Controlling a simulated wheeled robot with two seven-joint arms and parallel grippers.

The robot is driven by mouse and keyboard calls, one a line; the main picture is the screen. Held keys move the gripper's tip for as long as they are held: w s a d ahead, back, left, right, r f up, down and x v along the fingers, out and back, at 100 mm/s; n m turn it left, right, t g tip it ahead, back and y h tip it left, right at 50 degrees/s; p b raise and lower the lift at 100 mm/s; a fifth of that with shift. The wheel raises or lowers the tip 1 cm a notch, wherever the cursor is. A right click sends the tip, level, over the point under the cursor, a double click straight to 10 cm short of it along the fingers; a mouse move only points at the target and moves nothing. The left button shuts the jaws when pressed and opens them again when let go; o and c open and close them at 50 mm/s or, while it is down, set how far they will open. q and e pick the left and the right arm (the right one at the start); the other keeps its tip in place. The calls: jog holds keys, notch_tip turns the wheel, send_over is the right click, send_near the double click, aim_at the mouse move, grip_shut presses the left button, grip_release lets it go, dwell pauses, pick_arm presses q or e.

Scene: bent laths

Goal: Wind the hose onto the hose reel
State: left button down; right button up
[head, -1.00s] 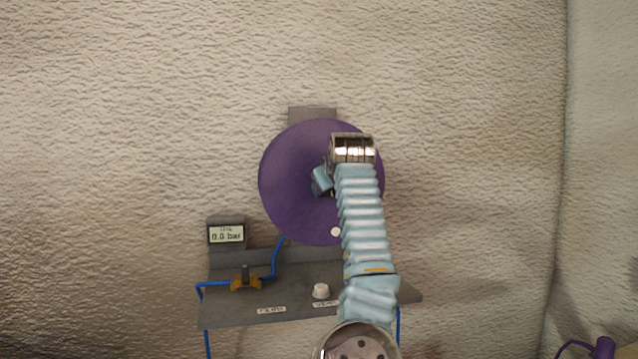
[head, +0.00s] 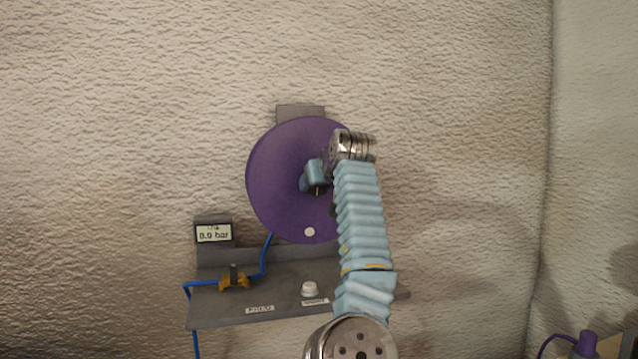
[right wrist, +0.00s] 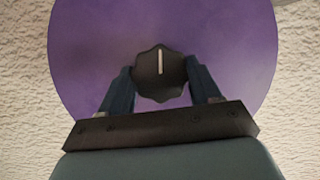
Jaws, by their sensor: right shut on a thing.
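The purple round reel (head: 275,185) is mounted on the wall, with a white dot (head: 309,232) near its lower rim. My right gripper (head: 317,190) is at the reel's middle. In the right wrist view my right gripper (right wrist: 160,88) is shut on a dark scalloped knob (right wrist: 158,72) with a white line pointing up. My right arm hides the reel's right side. A blue hose (head: 265,258) runs from behind the reel down to an orange-brown valve (head: 235,280). My left gripper is not in view.
A grey shelf (head: 275,302) below the reel carries a white knob (head: 309,289) and small labels. A gauge (head: 213,233) at its left appears to read 0.0 bar. A purple object (head: 587,344) with a thin purple loop is at the lower right corner, partly cut off.

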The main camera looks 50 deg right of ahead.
jog(key=shift+f, duration=0.15)
jog(key=o, duration=1.5)
jog(key=b+v, duration=0.3)
jog(key=v, duration=1)
jog(key=shift+s+a+r, duration=0.2)
jog(key=shift+s+r, duration=0.05)
jog(key=shift+r, duration=0.05)
